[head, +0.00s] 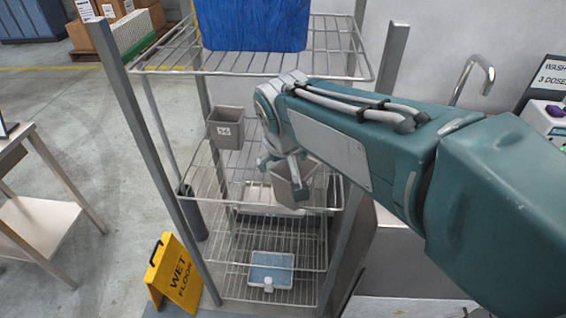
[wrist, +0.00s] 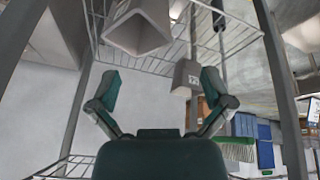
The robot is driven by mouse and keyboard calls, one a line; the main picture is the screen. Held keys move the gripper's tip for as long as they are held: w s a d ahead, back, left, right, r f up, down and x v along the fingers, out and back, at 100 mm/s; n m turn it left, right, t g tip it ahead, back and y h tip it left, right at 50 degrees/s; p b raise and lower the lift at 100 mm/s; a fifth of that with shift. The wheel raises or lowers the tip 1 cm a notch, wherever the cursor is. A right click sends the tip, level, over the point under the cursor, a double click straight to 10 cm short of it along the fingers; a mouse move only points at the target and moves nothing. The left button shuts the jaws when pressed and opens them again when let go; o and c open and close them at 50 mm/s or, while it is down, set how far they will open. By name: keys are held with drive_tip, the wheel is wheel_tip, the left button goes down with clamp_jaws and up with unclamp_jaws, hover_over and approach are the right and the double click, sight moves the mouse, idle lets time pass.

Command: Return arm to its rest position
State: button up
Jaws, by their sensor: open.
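My arm reaches from the right of the head view to the wire rack (head: 258,196). My gripper (head: 279,163) is at the rack's middle shelf, partly hidden by the arm. In the wrist view my gripper (wrist: 160,86) has its two fingers spread wide, with nothing between them. A grey bin (head: 293,186) sits right beside the gripper in the head view; I cannot tell there whether they touch. In the wrist view a large grey bin (wrist: 140,28) lies beyond the fingertips, apart from them.
Another grey bin (head: 224,130) with a white label stands left of the gripper. A blue tote (head: 254,24) is on the top shelf. Rack posts (head: 150,150) flank the arm. A wet-floor sign (head: 174,275) stands at lower left. A faucet (head: 473,76) rises at right.

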idle(0.3)
drive_tip(key=s+d+f+m+t, duration=0.1)
drive_tip(key=s+d+m, duration=0.3)
drive_tip(key=s+d, duration=1.1)
drive_tip(key=d, duration=0.3)
drive_tip(key=shift+s+f, duration=0.15)
drive_tip(key=shift+s, duration=0.25)
